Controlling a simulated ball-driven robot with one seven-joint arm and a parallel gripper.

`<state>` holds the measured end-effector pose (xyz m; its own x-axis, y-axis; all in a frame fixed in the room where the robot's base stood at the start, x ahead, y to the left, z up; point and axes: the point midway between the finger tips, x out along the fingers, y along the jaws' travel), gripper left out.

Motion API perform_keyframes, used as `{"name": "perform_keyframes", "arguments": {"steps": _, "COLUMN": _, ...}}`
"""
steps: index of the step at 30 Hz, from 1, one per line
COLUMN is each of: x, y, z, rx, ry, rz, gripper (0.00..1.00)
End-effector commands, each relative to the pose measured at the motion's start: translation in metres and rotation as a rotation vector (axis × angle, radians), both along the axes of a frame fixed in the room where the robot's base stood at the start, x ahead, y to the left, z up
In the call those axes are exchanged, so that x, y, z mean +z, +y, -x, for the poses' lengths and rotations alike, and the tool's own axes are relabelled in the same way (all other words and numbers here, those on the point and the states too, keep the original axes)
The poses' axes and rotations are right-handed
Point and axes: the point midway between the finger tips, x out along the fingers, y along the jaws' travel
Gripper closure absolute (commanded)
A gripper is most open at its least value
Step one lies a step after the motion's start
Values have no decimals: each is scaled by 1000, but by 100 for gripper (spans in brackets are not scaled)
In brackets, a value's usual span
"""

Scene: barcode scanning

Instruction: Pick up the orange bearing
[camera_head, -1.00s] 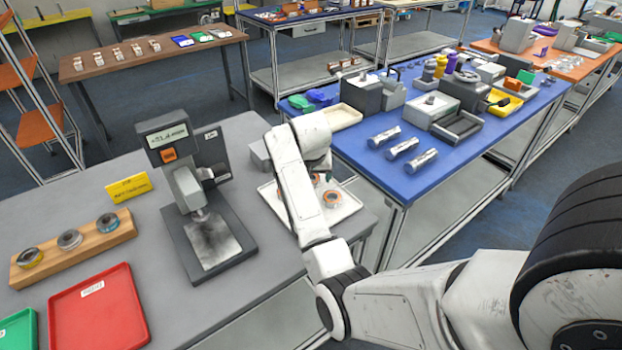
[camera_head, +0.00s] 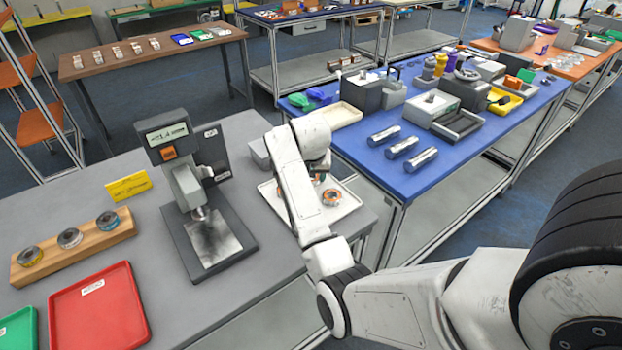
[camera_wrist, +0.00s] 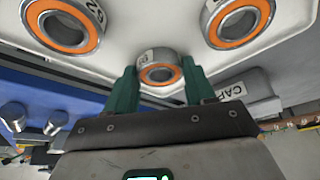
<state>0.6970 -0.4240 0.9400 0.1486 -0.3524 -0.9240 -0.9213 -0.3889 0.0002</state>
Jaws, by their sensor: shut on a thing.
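In the wrist view, my gripper (camera_wrist: 158,72) has two green fingers closed on the sides of an orange bearing (camera_wrist: 158,75), a silver ring with an orange face. I cannot tell whether this bearing touches the white tray or is raised. Two more orange-faced bearings lie apart from the fingers, one at upper left (camera_wrist: 64,26) and one at upper right (camera_wrist: 238,21). In the head view, my arm hides the gripper. A bearing (camera_head: 332,197) shows on the white tray (camera_head: 345,210), and others are partly hidden behind my arm.
The press (camera_head: 213,238) stands left of the tray on the grey table. A wooden rack (camera_head: 95,240) with several bearings and a red tray (camera_head: 105,310) are farther left. The blue table (camera_head: 365,150), holding metal cylinders (camera_head: 402,147), is to the right.

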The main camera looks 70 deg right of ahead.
Motion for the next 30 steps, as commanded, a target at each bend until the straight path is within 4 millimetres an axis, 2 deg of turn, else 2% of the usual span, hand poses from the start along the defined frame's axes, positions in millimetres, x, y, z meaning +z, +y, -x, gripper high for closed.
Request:
{"name": "perform_keyframes", "arguments": {"steps": 8, "x": 1, "y": 0, "z": 0, "rx": 0, "ry": -2, "rz": 1, "gripper": 82}}
{"name": "perform_keyframes", "arguments": {"steps": 14, "x": 12, "y": -1, "z": -1, "rx": 0, "ry": -4, "rz": 3, "gripper": 82}}
{"name": "perform_keyframes", "arguments": {"steps": 19, "x": 36, "y": 2, "z": 1, "rx": 0, "ry": -5, "rz": 3, "gripper": 82}}
{"name": "perform_keyframes", "arguments": {"steps": 27, "x": 90, "y": 36, "z": 32, "rx": 1, "ry": -6, "rz": 4, "gripper": 82}}
{"name": "perform_keyframes", "arguments": {"steps": 30, "x": 105, "y": 54, "z": 48, "rx": 2, "ry": -1, "rz": 2, "gripper": 82}}
